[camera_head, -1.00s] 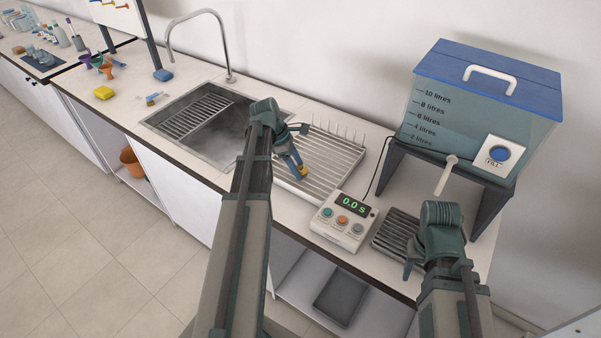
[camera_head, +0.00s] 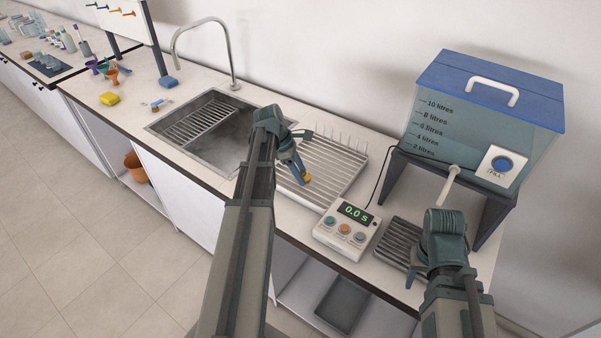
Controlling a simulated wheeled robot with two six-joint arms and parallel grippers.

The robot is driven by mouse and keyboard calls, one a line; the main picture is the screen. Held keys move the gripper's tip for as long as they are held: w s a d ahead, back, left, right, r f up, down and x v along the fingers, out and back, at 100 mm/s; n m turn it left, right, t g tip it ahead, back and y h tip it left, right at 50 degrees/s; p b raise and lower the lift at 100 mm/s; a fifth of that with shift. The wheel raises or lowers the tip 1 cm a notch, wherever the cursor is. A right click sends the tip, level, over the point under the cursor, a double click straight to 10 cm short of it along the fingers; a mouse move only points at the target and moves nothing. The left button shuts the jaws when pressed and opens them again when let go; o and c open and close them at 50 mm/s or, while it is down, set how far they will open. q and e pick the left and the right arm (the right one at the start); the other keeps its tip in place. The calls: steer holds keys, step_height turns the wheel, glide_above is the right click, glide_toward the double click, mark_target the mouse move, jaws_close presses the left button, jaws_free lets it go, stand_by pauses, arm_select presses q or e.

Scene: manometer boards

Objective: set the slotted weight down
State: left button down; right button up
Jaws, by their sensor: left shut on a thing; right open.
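The slotted weight (camera_head: 306,178) shows as a small brass-yellow piece at the tip of my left gripper (camera_head: 302,174). My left gripper is shut on it, and the fingers hide part of it. Both are over the ribbed metal draining rack (camera_head: 335,176), near its middle. I cannot tell whether the weight touches the rack. My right gripper (camera_head: 411,277) is open and points down by the small dark grate at the right; its fingers are partly hidden by my arm.
A timer box reading 0.0 s (camera_head: 347,229) stands just right of the rack. A blue-lidded water tank (camera_head: 480,125) sits on a dark stand (camera_head: 489,218). The sink (camera_head: 222,150) lies left of the rack.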

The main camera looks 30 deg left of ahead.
mark_target(307, 176)
arm_select(q)
steer(key=shift+r+p, duration=0.65)
steer(key=shift+r, duration=0.2)
arm_select(e)
steer(key=shift+r, duration=0.85)
arm_select(q)
steer(key=shift+r+p, duration=0.9)
steer(key=shift+r, duration=0.05)
arm_select(e)
steer(key=shift+r, duration=0.9)
arm_select(q)
steer(key=s+d, duration=0.8)
steer(key=s, duration=0.5)
steer(key=shift+s+d+r, duration=0.15)
steer(key=shift+s+d, duration=0.1)
steer(key=shift+d, duration=0.05)
arm_select(e)
steer(key=shift+r, duration=0.2)
